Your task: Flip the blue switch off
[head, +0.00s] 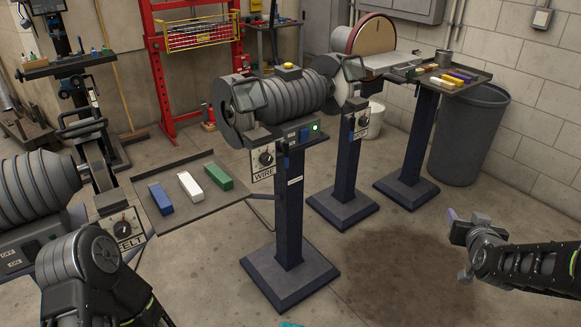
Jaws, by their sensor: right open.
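The middle grinder (287,95), labelled WIRE, stands on a dark blue pedestal. My right gripper (456,222) is open and empty at the right, well apart from the switch and over the floor. My left arm comes in at the lower left; its gripper fingers do not show.
A tray (205,212) with blue, white and green bars juts out left of the WIRE grinder. A belt machine (35,190) stands at the left. A disc sander (370,40) and grey bin (470,140) are at the back right. The stained floor (385,270) before my right gripper is clear.

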